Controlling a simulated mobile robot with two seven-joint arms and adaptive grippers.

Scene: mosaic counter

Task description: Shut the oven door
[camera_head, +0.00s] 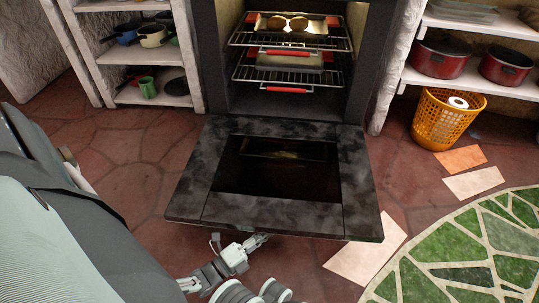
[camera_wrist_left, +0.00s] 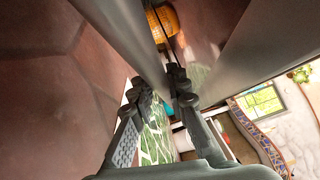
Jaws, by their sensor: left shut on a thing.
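The oven (camera_head: 208,60) stands at the back centre with its dark door (camera_head: 262,212) folded down and open, about level above the floor. The door has a dark glass window. My left gripper (camera_head: 262,240) is at the door's front edge, partly hidden beneath it. In the left wrist view, the gripper (camera_wrist_left: 161,88) is shut on a grey metal bar (camera_wrist_left: 132,38), which looks like the door handle. The handle is hidden under the door in the head view. My right gripper is not in view.
Inside the oven, wire racks (camera_head: 290,78) hold trays with red grips. Shelves with pots (camera_head: 442,58) flank the oven. An orange basket (camera_head: 447,122) stands on the floor to the right. Loose tiles (camera_head: 366,250) and a green mosaic (camera_head: 470,250) lie at the right. The space above the door is clear.

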